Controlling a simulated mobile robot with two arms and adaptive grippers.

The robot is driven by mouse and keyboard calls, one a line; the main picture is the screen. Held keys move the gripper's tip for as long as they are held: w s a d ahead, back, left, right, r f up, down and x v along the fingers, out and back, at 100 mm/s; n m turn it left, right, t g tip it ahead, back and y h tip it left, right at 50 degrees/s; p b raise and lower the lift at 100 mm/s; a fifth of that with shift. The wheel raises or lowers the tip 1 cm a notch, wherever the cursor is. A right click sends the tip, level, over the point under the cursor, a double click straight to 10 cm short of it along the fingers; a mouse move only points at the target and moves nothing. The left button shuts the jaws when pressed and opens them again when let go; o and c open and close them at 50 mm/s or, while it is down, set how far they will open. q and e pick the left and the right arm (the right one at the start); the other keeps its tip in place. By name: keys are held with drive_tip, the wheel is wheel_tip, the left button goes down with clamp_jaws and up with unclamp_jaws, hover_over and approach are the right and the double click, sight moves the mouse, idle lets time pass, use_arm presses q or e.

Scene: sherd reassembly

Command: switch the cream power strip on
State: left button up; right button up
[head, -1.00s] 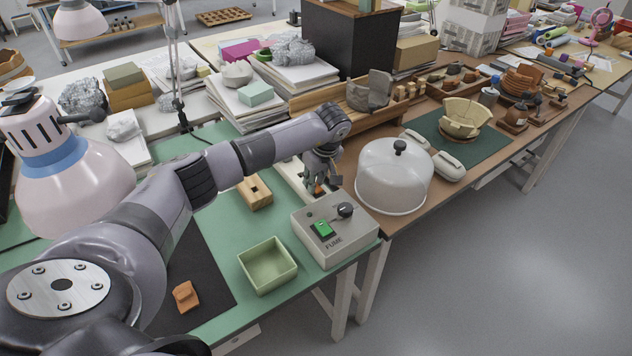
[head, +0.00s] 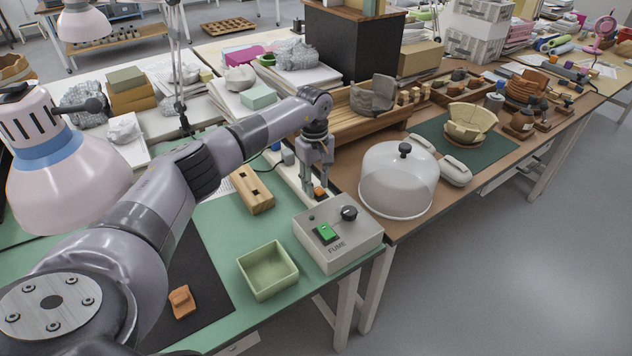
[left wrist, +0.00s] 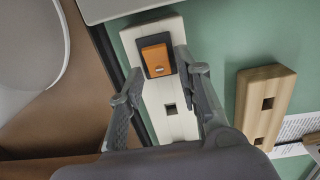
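The cream power strip (left wrist: 182,118) lies on the green mat in the left wrist view, with dark square sockets along it. Its orange rocker switch (left wrist: 157,60) sits in a dark frame at the far end; it also shows in the head view (head: 320,193). Which way the rocker is tipped, I cannot tell for certain. My left gripper (head: 314,188) points down just above the switch end. In the left wrist view, its fingertips (left wrist: 158,67) are apart on either side of the switch, with nothing held. My right gripper is not in view.
A grey FUME box (head: 338,238) with a green switch and black knob stands right by the strip's switch end. A wooden block with slots (head: 252,190) lies to the left. A green tray (head: 267,270) and a clear dome (head: 396,182) are nearby.

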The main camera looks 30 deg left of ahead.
use_arm(q)
drive_tip(key=shift+o, duration=0.6)
drive_tip(key=shift+r, duration=0.1)
wheel_tip(320, 180, up, 12)
drive_tip(key=shift+a, duration=0.2)
drive_tip(key=shift+f, duration=0.2)
